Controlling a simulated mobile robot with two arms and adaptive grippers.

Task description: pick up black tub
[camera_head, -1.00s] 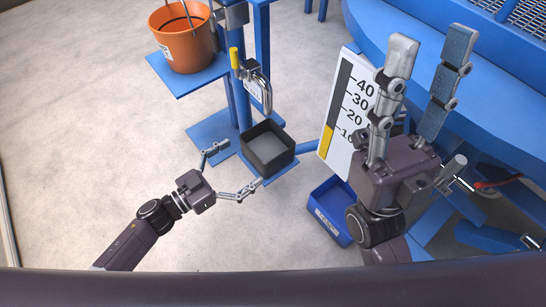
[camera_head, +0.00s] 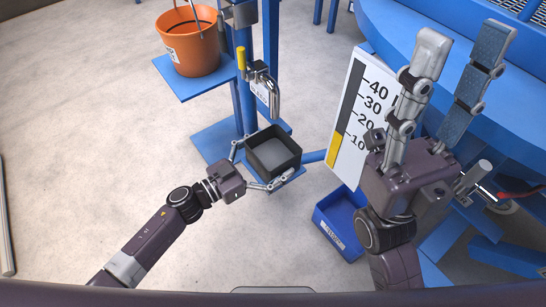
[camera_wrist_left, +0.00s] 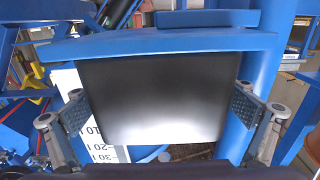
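The black tub (camera_head: 273,150) is a square, open-topped box on a small blue platform at the foot of the blue stand. My left gripper (camera_head: 251,165) has its fingers spread, one on each side of the tub's near end. In the left wrist view the tub's dark wall (camera_wrist_left: 155,100) fills the middle. The left gripper's finger pads (camera_wrist_left: 160,112) stand at its left and right, seemingly with small gaps; contact is hard to tell. My right gripper (camera_head: 462,50) is raised at the right with its two fingers apart and nothing between them.
An orange bucket (camera_head: 189,42) stands on a blue shelf above and left of the tub. A metal hook-like part with a yellow handle (camera_head: 241,58) hangs over the tub. A scale board (camera_head: 352,130) and a blue bin (camera_head: 338,218) are to the right.

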